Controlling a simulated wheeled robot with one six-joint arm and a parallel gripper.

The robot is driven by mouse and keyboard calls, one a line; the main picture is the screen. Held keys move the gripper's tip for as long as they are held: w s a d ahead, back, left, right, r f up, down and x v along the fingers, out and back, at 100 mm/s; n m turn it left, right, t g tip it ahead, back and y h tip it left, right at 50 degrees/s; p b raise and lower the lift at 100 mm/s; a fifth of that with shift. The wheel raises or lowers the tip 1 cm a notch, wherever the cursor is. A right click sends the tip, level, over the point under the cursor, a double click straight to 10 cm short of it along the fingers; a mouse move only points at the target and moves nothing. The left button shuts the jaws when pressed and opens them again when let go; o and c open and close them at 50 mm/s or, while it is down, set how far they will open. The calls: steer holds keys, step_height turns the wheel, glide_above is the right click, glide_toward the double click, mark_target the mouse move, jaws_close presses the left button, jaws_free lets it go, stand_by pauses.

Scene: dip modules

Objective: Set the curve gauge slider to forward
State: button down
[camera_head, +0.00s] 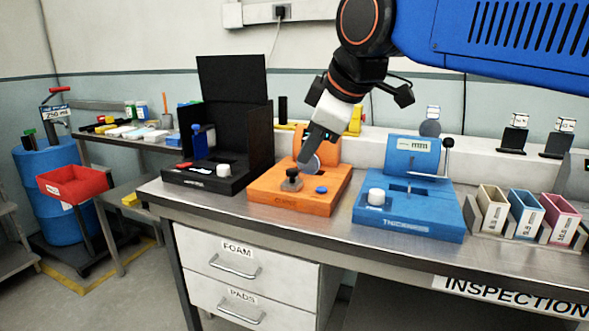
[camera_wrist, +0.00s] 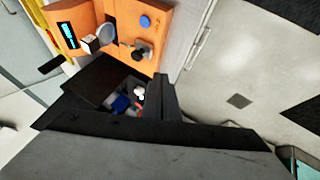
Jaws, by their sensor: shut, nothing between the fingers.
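The orange curve gauge module (camera_head: 318,203) stands on the bench between a black and a blue module. A dark knob on a round base, seemingly the slider (camera_head: 291,180), sits near its front left. The slider also shows in the wrist view (camera_wrist: 141,51), beside a dark slot. A blue button (camera_head: 321,189) lies to its right. A grey disc (camera_head: 309,164) stands behind the slider. My gripper (camera_head: 306,148) is shut and empty above the module's rear, apart from the slider. It hides part of the orange upright panel (camera_head: 330,150).
The black module (camera_head: 235,183) with a raised lid stands close on the left. The blue module (camera_head: 405,212), with a white knob and upright lever, stands on the right. Coloured bins (camera_head: 527,212) are farther right. The bench front edge is clear.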

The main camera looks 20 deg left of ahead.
mark_target(302, 188)
stand_by(0.3)
steer(key=shift+w+a+f, duration=0.85)
steer(key=shift+w+f, duration=0.45)
steer(key=shift+w+a+f, duration=0.9)
steer(key=shift+w+f, duration=0.45)
steer(key=shift+w+a+f, duration=0.85)
steer(key=shift+w+f, duration=0.45)
steer(key=w, duration=0.5)
steer(key=shift+d, duration=0.15)
